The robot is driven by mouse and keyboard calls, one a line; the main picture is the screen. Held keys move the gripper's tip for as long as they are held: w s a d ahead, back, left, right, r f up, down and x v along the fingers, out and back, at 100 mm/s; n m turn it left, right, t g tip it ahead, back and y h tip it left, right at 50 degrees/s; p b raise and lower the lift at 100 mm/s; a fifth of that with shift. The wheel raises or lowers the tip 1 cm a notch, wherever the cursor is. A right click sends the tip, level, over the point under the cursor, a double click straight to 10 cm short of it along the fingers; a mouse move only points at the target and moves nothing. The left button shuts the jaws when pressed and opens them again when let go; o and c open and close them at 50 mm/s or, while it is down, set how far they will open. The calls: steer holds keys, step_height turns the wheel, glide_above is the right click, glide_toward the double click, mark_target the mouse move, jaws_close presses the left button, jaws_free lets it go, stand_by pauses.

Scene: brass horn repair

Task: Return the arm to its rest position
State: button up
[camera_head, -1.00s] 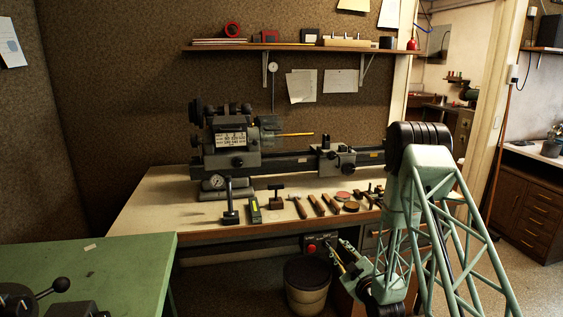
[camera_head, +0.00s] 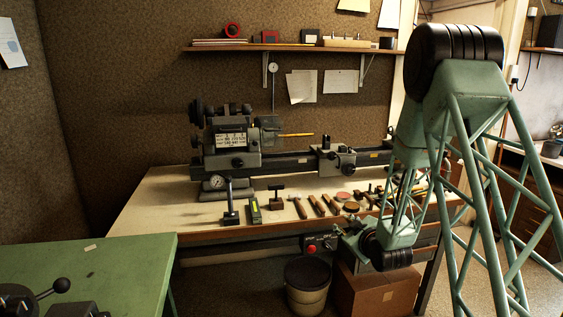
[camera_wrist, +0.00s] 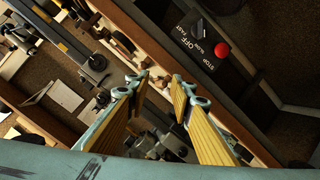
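My gripper (camera_wrist: 162,82) shows in the wrist view with its two yellow-padded fingers apart and nothing between them. In the head view my green lattice arm stands at the right, and its wrist hangs low in front of the bench's front edge. The fingers are hard to make out there. The lathe bench (camera_head: 150,205) is behind the wrist. The red stop button (camera_wrist: 222,49) on a dark switch panel shows ahead of the fingers in the wrist view.
A lathe (camera_head: 232,150) and several hand tools lie on the bench. A bucket (camera_head: 307,285) and a cardboard box (camera_head: 375,295) stand on the floor below my wrist. A green table (camera_head: 120,265) is at the front left.

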steer(key=s+d+r+m+g+h, duration=0.15)
steer(key=s+r+m+g, duration=0.25)
steer(key=s+r, duration=1.7)
steer(key=s+a+r+m+g, duration=0.1)
steer(key=s+r+g, duration=0.1)
steer(key=s, duration=1.2)
steer(key=s+a+r+m+g, duration=0.1)
steer(key=s+r+m, duration=0.1)
steer(key=s, duration=1.3)
steer(key=s+a+r+m+g, duration=0.1)
steer(key=s+a+r+g, duration=0.1)
steer(key=s, duration=1.3)
steer(key=shift+r+m+g, duration=0.25)
steer(key=shift+m+g, duration=0.05)
steer(key=shift+m, duration=0.1)
steer(key=shift+h, duration=0.25)
stand_by(0.9)
